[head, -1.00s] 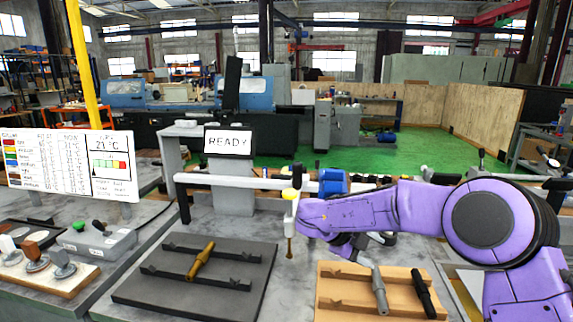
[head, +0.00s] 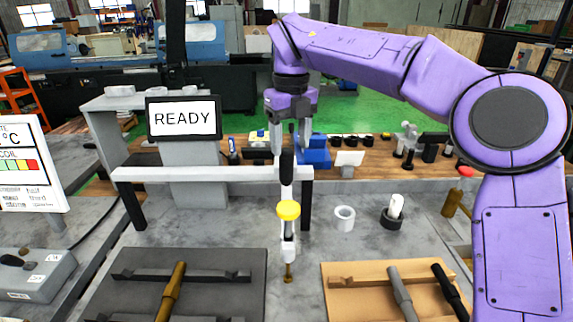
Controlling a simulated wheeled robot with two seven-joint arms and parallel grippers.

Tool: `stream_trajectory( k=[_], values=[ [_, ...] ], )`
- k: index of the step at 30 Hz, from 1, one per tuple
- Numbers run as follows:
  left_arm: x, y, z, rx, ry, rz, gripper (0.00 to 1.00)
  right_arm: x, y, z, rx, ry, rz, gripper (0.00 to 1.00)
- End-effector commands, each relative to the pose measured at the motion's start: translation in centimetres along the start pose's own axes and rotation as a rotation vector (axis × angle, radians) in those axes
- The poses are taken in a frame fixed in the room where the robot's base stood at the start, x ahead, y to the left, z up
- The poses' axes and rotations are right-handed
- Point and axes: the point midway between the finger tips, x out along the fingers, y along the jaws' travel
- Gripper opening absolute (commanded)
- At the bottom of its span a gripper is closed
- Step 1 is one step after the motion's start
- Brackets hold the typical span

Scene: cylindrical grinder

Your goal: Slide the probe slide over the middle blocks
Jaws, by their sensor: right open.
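The probe slide (head: 288,249) is a white upright piece with a yellow knob (head: 288,210), a dark upper grip (head: 286,170) and a brass tip. It sits on the white rail (head: 215,173), its tip hanging in the gap between a dark tray and a tan tray. My right gripper (head: 290,142) points down just above the dark grip, fingers apart; whether they touch it I cannot tell. I cannot single out the middle blocks; notched bars (head: 185,275) lie on the dark tray. My left gripper is out of view.
The dark tray (head: 248,300) holds a brass shaft (head: 171,291). The tan tray (head: 338,306) holds a grey shaft (head: 401,292) and a black one (head: 449,290). A white ring (head: 344,218) stands behind. A READY screen (head: 183,118) is left of the gripper.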

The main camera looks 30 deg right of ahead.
Motion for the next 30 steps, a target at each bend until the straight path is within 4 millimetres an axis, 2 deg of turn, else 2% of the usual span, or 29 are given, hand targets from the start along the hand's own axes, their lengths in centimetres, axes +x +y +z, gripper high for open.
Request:
stream_trajectory(
  k=[1,3,9,13,19,20,24,25,30],
  values=[
    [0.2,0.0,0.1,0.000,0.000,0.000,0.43,1.4,-0.1,-0.1,0.000,0.004,0.000,0.59],
    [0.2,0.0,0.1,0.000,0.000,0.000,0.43,2.9,-0.2,-0.1,0.001,0.005,-0.001,0.59],
    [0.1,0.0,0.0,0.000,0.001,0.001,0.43,6.0,-0.1,-0.1,0.001,0.002,-0.002,0.59],
    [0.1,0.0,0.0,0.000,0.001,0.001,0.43,6.7,-0.1,0.0,0.001,0.001,-0.002,0.59],
    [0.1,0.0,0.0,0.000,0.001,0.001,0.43,6.8,-0.1,0.0,0.001,0.001,-0.002,0.59],
    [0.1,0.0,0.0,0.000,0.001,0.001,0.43,6.8,-0.1,0.0,0.001,0.001,-0.002,0.53],
    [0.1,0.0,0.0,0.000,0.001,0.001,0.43,6.8,-0.1,0.0,0.001,0.001,-0.003,0.07],
    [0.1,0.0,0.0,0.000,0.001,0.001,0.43,6.8,-0.1,0.0,0.001,0.001,-0.003,0.00],
    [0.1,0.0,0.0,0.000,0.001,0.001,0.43,6.8,-0.1,0.0,0.003,0.000,-0.003,0.00]
  ],
)
